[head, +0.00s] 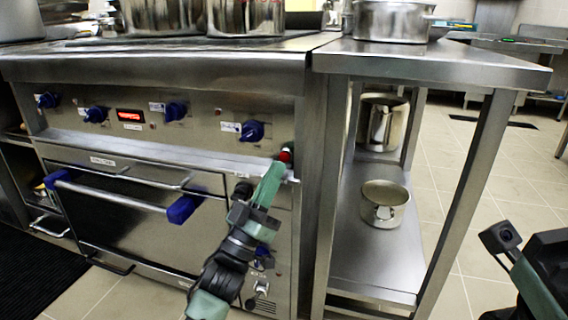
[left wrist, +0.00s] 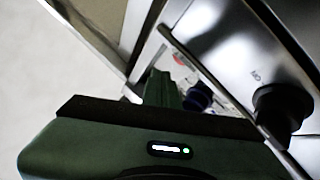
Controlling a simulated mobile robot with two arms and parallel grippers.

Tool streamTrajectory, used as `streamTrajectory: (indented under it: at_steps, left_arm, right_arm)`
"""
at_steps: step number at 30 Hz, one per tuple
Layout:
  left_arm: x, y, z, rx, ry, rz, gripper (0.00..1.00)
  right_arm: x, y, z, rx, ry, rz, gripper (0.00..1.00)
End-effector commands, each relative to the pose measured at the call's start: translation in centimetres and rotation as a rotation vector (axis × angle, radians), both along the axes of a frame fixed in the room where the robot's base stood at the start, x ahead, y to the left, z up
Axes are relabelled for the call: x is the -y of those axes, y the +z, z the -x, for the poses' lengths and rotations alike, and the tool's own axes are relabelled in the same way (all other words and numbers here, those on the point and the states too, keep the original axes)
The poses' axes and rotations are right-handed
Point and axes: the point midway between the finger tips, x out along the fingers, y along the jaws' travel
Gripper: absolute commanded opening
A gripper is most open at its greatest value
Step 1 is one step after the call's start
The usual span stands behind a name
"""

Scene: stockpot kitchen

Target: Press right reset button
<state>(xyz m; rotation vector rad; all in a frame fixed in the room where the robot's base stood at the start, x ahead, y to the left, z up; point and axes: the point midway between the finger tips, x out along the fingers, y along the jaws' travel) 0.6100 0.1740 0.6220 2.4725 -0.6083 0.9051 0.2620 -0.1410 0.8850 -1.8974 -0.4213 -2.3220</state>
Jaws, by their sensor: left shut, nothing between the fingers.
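A small red button (head: 285,155) shows on the stove front near its right end, below the row of blue knobs. My left gripper (head: 272,175) is shut and empty, its green fingers pointing up at the red button. The fingertips overlap the button's lower edge in the head view; I cannot tell whether they touch it. In the left wrist view the shut green fingers (left wrist: 160,90) reach toward the panel, with a small blurred red spot just beyond them. Of my right arm only a part shows at the lower right of the head view; its fingers do not show.
A blue knob (head: 252,131) sits left of the button. The oven handle (head: 120,196) with blue ends sticks out at the left. A steel side table (head: 440,62) stands to the right, with a pot (head: 385,204) on its lower shelf. Tiled floor is free further right.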

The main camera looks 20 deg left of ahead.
Motion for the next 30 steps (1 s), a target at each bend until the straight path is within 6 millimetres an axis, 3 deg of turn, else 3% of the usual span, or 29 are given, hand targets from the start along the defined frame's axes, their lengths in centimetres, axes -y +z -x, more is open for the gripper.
streamTrajectory:
  at_steps: [8, 30]
  left_arm:
    - [0.1, 0.1, -1.5, 0.002, 0.000, -0.001, 0.00]
    - [0.1, 0.1, -1.5, 0.002, 0.000, -0.001, 0.00]
  right_arm:
    - [0.0, 0.1, 0.2, 0.007, 0.000, 0.000, 0.36]
    - [0.0, 0.1, 0.2, 0.008, 0.000, 0.001, 0.36]
